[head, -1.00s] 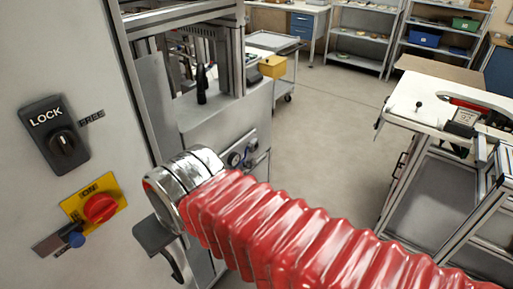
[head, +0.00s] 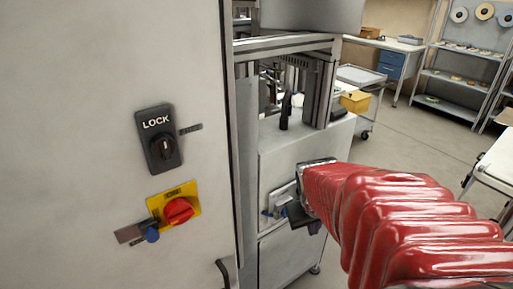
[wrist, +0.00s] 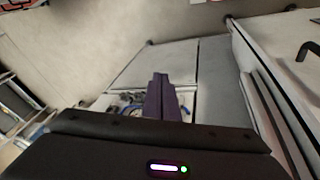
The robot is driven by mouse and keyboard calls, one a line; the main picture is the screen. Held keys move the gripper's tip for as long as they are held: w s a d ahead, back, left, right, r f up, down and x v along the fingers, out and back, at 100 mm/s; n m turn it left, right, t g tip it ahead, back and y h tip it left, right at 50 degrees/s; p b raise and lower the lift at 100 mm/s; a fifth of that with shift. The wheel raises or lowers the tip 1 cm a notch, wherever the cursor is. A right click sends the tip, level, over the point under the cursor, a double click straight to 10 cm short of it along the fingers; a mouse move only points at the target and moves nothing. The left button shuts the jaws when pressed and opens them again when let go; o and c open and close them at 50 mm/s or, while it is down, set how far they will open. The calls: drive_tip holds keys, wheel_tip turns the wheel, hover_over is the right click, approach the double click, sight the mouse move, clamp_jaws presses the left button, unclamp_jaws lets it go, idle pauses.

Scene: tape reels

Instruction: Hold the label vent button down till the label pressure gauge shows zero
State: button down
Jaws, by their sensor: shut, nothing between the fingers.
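My gripper (head: 299,215) is in front of the side of the grey machine, at the end of my red-sleeved arm. In the wrist view its dark fingers (wrist: 160,95) are together, with nothing between them. A small metal panel (head: 282,197) with blue fittings is on the machine's side, partly hidden by my gripper and arm. Small blue and white parts (wrist: 125,101) show beside the fingers in the wrist view. I cannot make out the label vent button or the label pressure gauge, nor any reading. I cannot tell whether the fingers touch the panel.
A tall grey cabinet at left carries a LOCK switch (head: 158,140) and a red rotary knob (head: 178,210) on a yellow plate. A dark handle (head: 223,272) sticks out low at its edge. A trolley with a yellow bin (head: 355,102) stands behind.

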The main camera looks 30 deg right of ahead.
drive_tip(key=s+d+f+n+t+h, duration=0.1)
drive_tip(key=d+f+n, duration=0.3)
drive_tip(key=d, duration=0.7)
drive_tip(key=s+d+f+n+h, duration=0.1)
drive_tip(key=d+f, duration=0.5)
drive_tip(key=d, duration=0.6)
drive_tip(key=w+d+r+n+t, duration=0.1)
drive_tip(key=w+d+n+t, duration=0.2)
drive_tip(key=n, duration=0.9)
drive_tip(key=w+t, duration=0.3)
drive_tip(key=w, duration=0.1)
drive_tip(key=shift+w+d+t, duration=0.15)
drive_tip(key=shift+w+t, duration=0.25)
drive_tip(key=shift+w, duration=0.15)
drive_tip(key=w, duration=0.8)
drive_tip(key=shift+w+a, duration=0.25)
drive_tip(key=shift+a, duration=0.15)
drive_tip(key=shift+w, duration=0.1)
drive_tip(key=shift+w, duration=0.35)
